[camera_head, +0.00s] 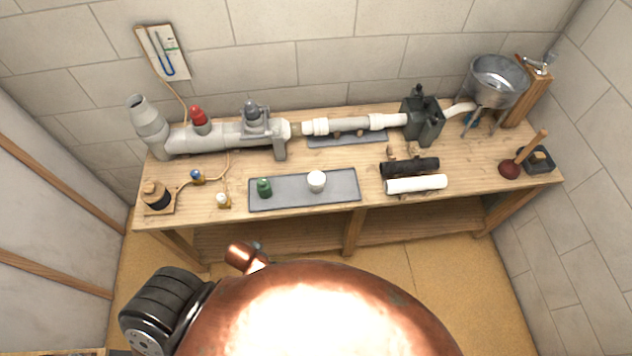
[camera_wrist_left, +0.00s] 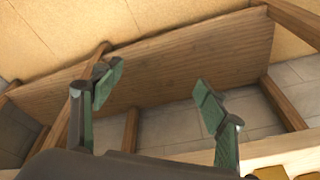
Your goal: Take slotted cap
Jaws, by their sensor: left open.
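On the grey tray mat (camera_head: 290,202) at the front of the bench stand a small dark green cap-like piece (camera_head: 264,187) and a white cap-like piece (camera_head: 316,181). They are apart, and too small for me to tell which one has a slot. My left gripper shows in the left wrist view (camera_wrist_left: 160,80). Its two green-padded fingers are spread wide with nothing between them. Neither cap is in that view. In the head view, my copper body hides most of the left arm, and I cannot make out its fingers. My right gripper is not in view.
The wooden bench (camera_head: 375,212) carries a grey pipe assembly (camera_head: 225,135), black pipe (camera_head: 410,167), white pipe (camera_head: 416,184), a plunger (camera_head: 510,168) and a metal funnel (camera_head: 495,80). The wrist view shows wooden boards (camera_wrist_left: 180,65) and posts.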

